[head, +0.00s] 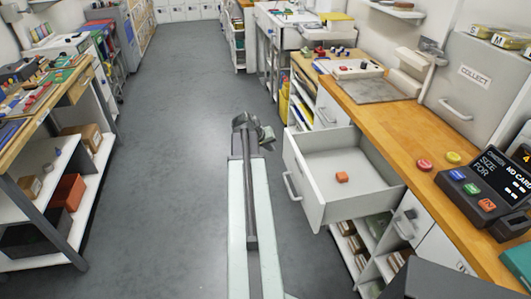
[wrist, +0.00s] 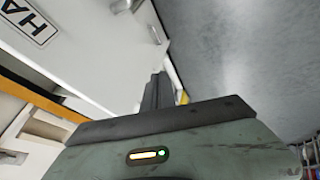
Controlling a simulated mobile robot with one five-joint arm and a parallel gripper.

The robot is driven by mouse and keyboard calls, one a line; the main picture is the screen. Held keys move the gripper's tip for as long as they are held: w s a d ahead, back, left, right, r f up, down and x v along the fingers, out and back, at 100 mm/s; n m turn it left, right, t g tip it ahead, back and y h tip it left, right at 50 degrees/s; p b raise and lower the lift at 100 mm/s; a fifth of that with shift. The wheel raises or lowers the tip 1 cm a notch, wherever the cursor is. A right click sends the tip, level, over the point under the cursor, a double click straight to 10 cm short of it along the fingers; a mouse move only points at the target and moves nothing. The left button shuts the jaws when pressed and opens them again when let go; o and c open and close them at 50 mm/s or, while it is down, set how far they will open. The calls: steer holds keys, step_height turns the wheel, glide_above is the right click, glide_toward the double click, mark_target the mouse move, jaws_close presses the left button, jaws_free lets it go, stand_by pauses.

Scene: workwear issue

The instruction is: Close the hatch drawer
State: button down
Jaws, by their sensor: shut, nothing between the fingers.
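The hatch drawer (head: 318,205) stands pulled out from the wooden counter in the head view. Its grey bar handle (head: 291,187) is on the left-facing front, and a small orange block (head: 342,177) lies inside. My gripper (head: 247,119) is over the aisle, left of the drawer and apart from it. In the wrist view my gripper's dark fingers (wrist: 158,90) are shut together and empty.
The wooden counter (head: 400,135) runs along the right, with a "COLLECT" hatch (head: 473,85) and a terminal (head: 485,185) with coloured buttons. Open shelves (head: 350,245) hold boxes below the drawer. A workbench (head: 50,90) stands at left. The grey aisle floor (head: 180,120) is clear.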

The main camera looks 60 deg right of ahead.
mark_target(284, 150)
steer(key=shift+s+d+f, duration=0.3)
steer(key=shift+s+d, duration=0.55)
steer(key=shift+s+d+f, duration=0.25)
steer(key=shift+s+d, duration=0.55)
steer(key=shift+d, duration=0.05)
